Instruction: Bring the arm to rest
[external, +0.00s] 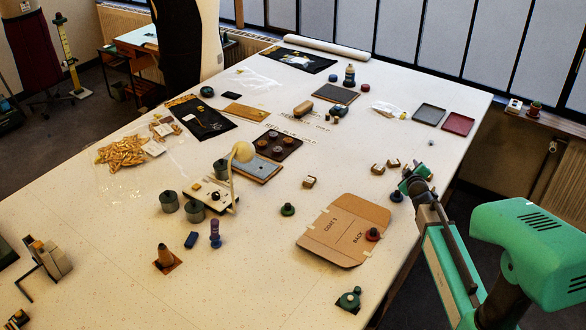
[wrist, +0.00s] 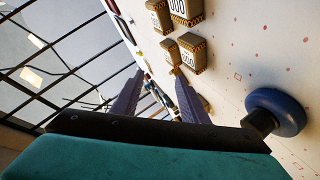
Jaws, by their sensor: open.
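My gripper (external: 413,174) is over the right edge of the white table (external: 340,185) in the external view, at the end of my green arm. In the wrist view my gripper (wrist: 155,88) shows two dark fingers set apart, with nothing held between them. A dark blue round knob (external: 397,196) stands on the table close by my gripper. The knob (wrist: 276,112) is at the right in the wrist view, beside the fingers and apart from them.
Small tan boxes (external: 378,168) with striped edges (wrist: 192,52) lie just beyond my gripper. A flat cardboard piece (external: 335,240) marked "COATS" and "BACK" lies left of my arm, with a red knob (external: 373,234) on it. A lamp (external: 243,152) stands mid-table. Red tray (external: 458,123) lies far right.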

